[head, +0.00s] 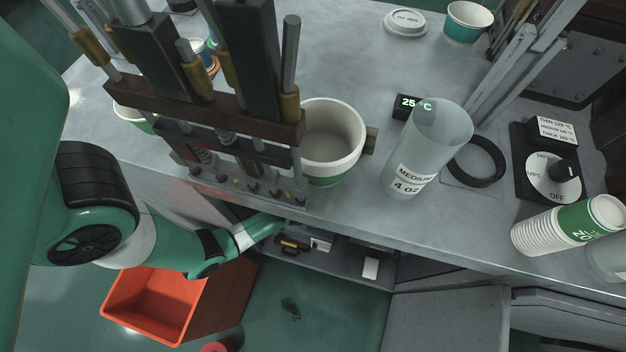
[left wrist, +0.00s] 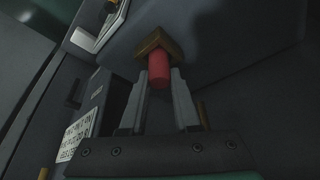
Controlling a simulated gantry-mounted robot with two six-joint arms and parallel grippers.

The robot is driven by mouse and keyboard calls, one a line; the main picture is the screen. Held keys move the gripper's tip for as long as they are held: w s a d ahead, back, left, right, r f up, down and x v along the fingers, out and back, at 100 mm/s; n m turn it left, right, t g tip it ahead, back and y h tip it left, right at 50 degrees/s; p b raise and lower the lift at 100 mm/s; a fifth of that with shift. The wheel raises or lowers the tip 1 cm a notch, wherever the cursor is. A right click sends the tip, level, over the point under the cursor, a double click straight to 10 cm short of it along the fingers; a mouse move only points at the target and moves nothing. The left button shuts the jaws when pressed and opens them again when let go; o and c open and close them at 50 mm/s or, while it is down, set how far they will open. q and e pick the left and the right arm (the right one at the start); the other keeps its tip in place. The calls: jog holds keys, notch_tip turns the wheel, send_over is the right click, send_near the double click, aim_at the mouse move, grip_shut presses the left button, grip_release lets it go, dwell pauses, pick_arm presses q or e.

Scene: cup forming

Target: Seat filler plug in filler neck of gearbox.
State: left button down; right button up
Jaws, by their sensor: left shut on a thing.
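In the left wrist view, my left gripper (left wrist: 160,78) is shut on a red cylindrical piece, seemingly the filler plug (left wrist: 158,70). The plug's upper end meets a brown square collar (left wrist: 153,44), which looks like the filler neck. The collar is on a dark grey body, probably the gearbox (left wrist: 225,35). I cannot tell how deep the plug sits in the collar. In the head view, my left arm reaches under the bench's front edge, and its fingertips and the gearbox are hidden. My right gripper is in neither view.
The grey bench (head: 345,85) overhangs the work area. An orange bin (head: 150,300) is on the floor. A label plate (left wrist: 76,137) shows left of my fingers.

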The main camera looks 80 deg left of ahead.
pick_arm(q)
jog(key=shift+f, duration=0.15)
jog(key=c, duration=0.6)
grip_release()
jog(key=shift+c, duration=0.2)
jog(key=shift+r, duration=0.45)
jog(key=p+v, duration=0.5)
jog(key=v, duration=0.2)
